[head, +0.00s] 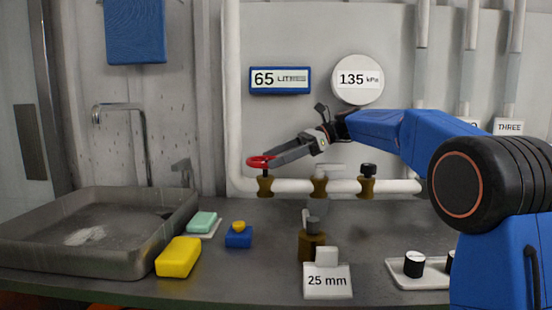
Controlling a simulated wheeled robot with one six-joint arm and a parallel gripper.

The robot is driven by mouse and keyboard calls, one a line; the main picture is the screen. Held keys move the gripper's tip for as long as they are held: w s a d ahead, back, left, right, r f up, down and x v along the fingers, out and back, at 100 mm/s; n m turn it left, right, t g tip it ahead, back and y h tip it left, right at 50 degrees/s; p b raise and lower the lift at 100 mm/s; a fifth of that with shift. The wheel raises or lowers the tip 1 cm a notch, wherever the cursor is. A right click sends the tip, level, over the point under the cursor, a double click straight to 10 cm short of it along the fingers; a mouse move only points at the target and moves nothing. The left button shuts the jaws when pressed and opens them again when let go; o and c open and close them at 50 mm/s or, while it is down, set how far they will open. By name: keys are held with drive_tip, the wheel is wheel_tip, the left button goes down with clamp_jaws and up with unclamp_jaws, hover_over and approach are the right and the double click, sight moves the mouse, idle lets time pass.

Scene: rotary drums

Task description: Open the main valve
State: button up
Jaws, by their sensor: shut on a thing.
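The main valve is not labelled; the valve with a red handwheel (260,161) sits on a brass body (265,186) at the left end of the white horizontal pipe (295,186). My gripper (274,160) reaches in from the right and is shut on the right side of the red handwheel. The fingertips partly cover the wheel's rim there. A gauge reading 135 kPa (358,79) and a blue meter reading 65 LIT (280,80) hang on the wall above.
Two more brass valves stand on the pipe: one with a pale handle (319,186), one with a black knob (367,187). A brass fitting (312,247) stands behind a 25 mm sign (328,281).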

drive_tip(key=shift+w+n+g, duration=0.1)
drive_tip(key=shift+n+g, duration=0.3)
drive_tip(key=o, duration=0.8)
drive_tip(key=shift+o, duration=0.2)
